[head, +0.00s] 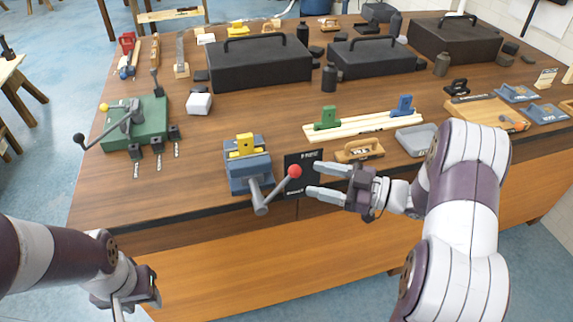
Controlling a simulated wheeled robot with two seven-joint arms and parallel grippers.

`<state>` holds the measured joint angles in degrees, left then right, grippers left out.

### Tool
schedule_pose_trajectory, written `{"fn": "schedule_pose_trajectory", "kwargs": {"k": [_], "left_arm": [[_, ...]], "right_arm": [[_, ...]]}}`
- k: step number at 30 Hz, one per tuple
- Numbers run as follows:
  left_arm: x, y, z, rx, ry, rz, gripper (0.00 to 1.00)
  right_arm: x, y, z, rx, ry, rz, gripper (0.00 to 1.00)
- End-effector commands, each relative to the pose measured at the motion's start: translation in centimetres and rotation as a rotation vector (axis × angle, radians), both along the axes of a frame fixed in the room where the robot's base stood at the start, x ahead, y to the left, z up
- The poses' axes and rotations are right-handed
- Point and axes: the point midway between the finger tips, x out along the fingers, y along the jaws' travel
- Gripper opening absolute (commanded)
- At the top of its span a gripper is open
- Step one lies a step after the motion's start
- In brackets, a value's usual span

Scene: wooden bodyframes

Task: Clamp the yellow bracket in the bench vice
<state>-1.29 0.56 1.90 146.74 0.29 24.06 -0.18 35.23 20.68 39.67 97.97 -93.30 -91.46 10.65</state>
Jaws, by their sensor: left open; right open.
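The blue bench vice (241,182) stands at the front edge of the bench. The yellow bracket (245,144) sits upright at the vice's jaws; I cannot tell whether the jaws grip it. The vice's grey lever (273,191) slants up to the right and ends in a red ball (295,171). My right gripper (312,179) is open and empty, its fingers pointing left, with the tips just right of the red ball. My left gripper (133,303) is open at the lower left, in front of the bench and away from the vice; its fingers are only partly visible.
A black plate (300,158) lies right of the vice. A green fixture (150,122) with levers stands left. Wooden rails (362,126) carry green and blue brackets. A grey tray (416,139) and wooden-handled tool (359,151) lie right. Black cases (259,64) line the back.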

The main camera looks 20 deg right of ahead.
Motion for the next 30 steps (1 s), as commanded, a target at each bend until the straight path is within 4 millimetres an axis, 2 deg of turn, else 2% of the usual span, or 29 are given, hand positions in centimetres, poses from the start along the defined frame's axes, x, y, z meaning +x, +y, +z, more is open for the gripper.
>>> {"fn": "schedule_pose_trajectory", "kwargs": {"k": [3,9,15,24,25,27,30], "left_arm": [[0.0,0.0,0.8,0.000,-0.001,0.000,0.43],[0.0,0.0,1.4,0.000,-0.001,0.000,0.43],[0.0,0.0,1.6,0.000,-0.001,0.000,0.43],[0.0,0.0,1.6,0.000,-0.001,0.000,0.43],[0.0,0.0,1.6,0.000,-0.001,0.000,0.43],[0.0,0.0,1.6,0.000,-0.001,0.000,0.43],[0.0,0.0,1.6,0.000,-0.001,0.000,0.43]], "right_arm": [[1.6,2.8,0.2,-0.001,0.000,0.004,0.58],[3.7,6.0,0.1,-0.002,0.001,0.002,0.58],[4.6,7.5,0.0,-0.003,0.001,-0.002,0.58],[4.8,7.6,0.0,-0.003,0.000,-0.003,0.58],[4.8,7.6,0.0,-0.003,0.000,-0.003,0.52],[4.8,7.6,0.0,-0.003,0.000,-0.003,0.29],[4.8,7.6,0.0,-0.003,0.000,-0.003,0.00]]}}
